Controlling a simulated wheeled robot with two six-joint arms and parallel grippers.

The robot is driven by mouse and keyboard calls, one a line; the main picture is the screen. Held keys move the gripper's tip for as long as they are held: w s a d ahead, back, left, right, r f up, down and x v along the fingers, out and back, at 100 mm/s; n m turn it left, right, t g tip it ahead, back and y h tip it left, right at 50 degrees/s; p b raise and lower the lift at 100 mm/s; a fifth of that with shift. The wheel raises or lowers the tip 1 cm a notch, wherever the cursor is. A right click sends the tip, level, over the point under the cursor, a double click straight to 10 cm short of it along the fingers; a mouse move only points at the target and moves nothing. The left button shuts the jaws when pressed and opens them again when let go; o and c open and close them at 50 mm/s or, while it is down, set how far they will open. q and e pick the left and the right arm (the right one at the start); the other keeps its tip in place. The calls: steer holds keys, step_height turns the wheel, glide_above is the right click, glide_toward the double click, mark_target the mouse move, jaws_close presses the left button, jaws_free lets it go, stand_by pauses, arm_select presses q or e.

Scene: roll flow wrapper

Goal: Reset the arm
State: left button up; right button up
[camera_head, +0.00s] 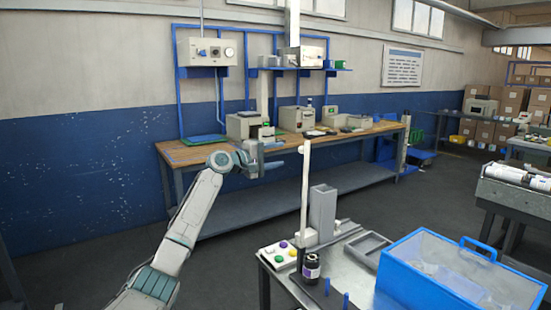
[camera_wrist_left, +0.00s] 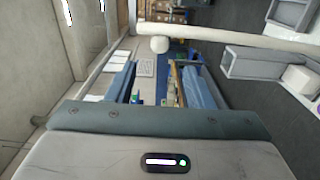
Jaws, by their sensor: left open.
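My left arm comes in from the lower left in the head view and is raised. Its gripper (camera_head: 278,155) is in front of the wooden workbench, just left of a thin white post. In the left wrist view the gripper (camera_wrist_left: 158,78) has its two blue-grey fingers apart, with nothing between them. My right gripper is not in view.
The white post (camera_head: 305,195) rises close to the gripper and crosses the wrist view (camera_wrist_left: 230,48). A button panel (camera_head: 281,252), dark jar (camera_head: 311,270) and blue-framed clear cover (camera_head: 435,275) are at lower right. The workbench (camera_head: 190,152) stands behind.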

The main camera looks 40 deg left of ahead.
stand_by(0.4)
